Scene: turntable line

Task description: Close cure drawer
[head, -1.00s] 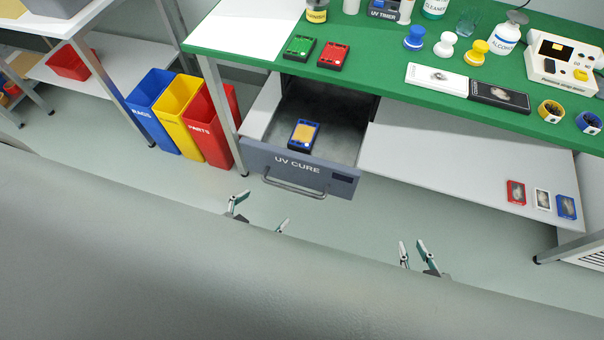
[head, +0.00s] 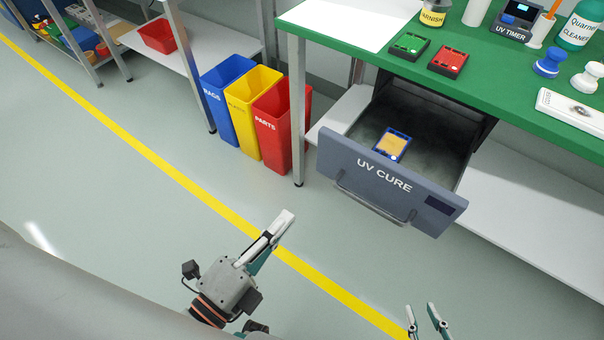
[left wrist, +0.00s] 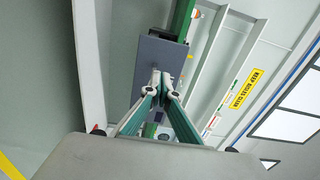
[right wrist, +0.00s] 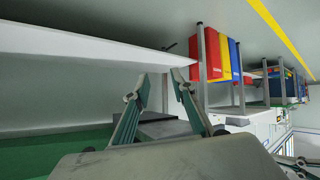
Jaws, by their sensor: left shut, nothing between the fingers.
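The UV CURE drawer (head: 335,165) is pulled out from under the green-topped bench, with its grey-blue front and bar handle (head: 370,205) facing me. A blue-framed item with a yellow face (head: 393,144) lies inside it. My left gripper (head: 288,218) is shut and empty, apart from the drawer front, to its lower left in the head view. In the left wrist view, its closed fingertips (left wrist: 160,88) point toward the grey-blue drawer front (left wrist: 145,65). My right gripper (head: 421,308) is open and empty, below the drawer at the bottom of the head view; its parted fingers (right wrist: 158,80) show in the right wrist view.
Blue (head: 224,95), yellow (head: 250,110) and red (head: 280,130) bins stand left of the drawer, by the bench leg (head: 297,110). A white lower shelf (head: 530,200) runs right of the drawer. The floor in front is clear, crossed by a yellow line (head: 170,170).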

